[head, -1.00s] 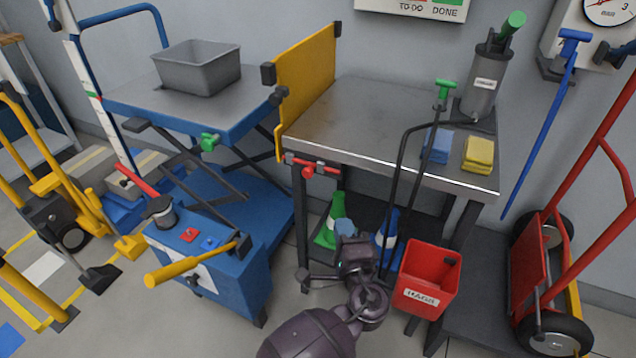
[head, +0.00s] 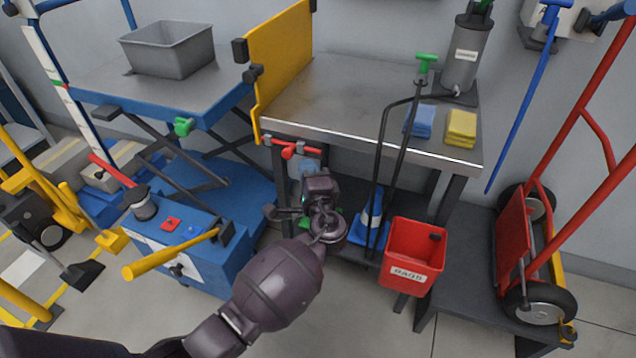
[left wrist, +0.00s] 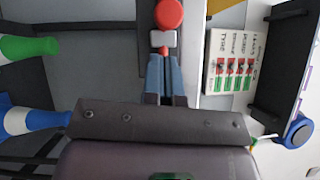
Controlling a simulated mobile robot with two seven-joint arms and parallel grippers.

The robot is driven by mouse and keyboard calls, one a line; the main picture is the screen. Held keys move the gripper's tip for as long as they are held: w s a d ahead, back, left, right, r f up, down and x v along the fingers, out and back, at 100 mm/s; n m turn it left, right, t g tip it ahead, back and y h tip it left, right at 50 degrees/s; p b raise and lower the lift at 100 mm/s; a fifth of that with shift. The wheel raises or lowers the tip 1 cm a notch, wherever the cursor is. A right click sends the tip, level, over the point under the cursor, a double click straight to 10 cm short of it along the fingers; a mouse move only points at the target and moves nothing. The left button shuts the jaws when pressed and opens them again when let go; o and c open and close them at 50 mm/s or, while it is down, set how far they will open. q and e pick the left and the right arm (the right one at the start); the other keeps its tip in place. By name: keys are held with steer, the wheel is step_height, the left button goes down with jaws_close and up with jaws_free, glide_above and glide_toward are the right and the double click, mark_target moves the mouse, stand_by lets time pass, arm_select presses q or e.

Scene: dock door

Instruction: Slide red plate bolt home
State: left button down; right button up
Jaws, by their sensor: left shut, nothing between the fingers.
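The red plate bolt (head: 300,150) lies sideways in grey brackets under the front left edge of the steel bench, below the upright yellow plate (head: 280,60). Its round red knob (left wrist: 168,15) shows at the top of the left wrist view, with a grey bracket (left wrist: 162,38) below it. My left gripper (head: 308,164) is just below the bolt in the head view, its fingers pointing up toward it. In the left wrist view the blue-grey fingers (left wrist: 167,58) end close to the bracket; I cannot tell whether they touch. They are shut and empty. My right gripper is out of view.
The bench (head: 350,95) carries blue and yellow cloths and a grey cylinder. A red bin (head: 415,255) and black hooked rods stand right of my arm. A blue box with a yellow handle (head: 170,255) is left. A blue lift table (head: 170,100) stands behind left.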

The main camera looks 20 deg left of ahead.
mark_target(278, 143)
arm_select(q)
steer(key=shift+w+a+r, duration=0.1)
steer(key=shift+a+r, duration=0.05)
steer(key=shift+a, duration=0.45)
steer(key=shift+w+a+r, duration=0.1)
steer(key=shift+a+r, duration=0.05)
steer(key=shift+a, duration=0.45)
steer(key=a, duration=0.3)
steer(key=shift+a, duration=0.35)
